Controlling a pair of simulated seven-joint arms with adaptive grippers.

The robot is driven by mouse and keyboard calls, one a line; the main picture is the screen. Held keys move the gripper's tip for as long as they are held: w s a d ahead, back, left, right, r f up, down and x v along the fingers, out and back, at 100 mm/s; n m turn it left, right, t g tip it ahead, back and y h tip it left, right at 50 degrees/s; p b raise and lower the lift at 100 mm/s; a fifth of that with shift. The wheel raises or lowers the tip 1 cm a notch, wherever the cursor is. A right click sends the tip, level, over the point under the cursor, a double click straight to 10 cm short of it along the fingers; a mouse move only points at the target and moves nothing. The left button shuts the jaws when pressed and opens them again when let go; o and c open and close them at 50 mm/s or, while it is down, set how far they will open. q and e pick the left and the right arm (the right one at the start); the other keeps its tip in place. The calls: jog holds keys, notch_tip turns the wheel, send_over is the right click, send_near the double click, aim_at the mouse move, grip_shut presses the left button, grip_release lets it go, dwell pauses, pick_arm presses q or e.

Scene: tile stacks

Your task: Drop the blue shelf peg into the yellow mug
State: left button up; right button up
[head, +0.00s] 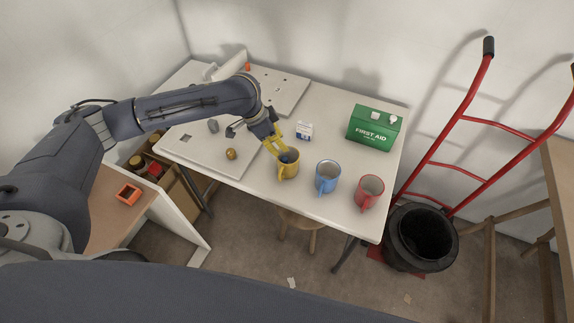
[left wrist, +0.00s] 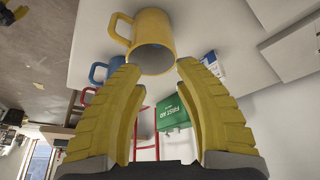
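The yellow mug (head: 289,169) stands upright on the table, handle toward the front left. In the left wrist view the yellow mug (left wrist: 153,40) shows its mouth just beyond my fingertips. My left gripper (head: 275,145) is just above and behind the mug's rim. In the wrist view my left gripper (left wrist: 158,68) has its yellow fingers apart with nothing between them. A dark blue patch (head: 290,156) shows at the mug's mouth in the head view; I cannot tell for sure that it is the shelf peg. My right gripper is out of view.
A blue mug (head: 327,177) and a red mug (head: 369,191) stand to the right. A green first aid box (head: 373,129) and a small white carton (head: 304,131) are behind. Pale boards (head: 210,152) and a small brown object (head: 231,154) lie left. The table's front edge is close to the mugs.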

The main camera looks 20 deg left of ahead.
pick_arm(q)
jog(key=v, duration=0.8)
jog(key=shift+s, duration=0.1)
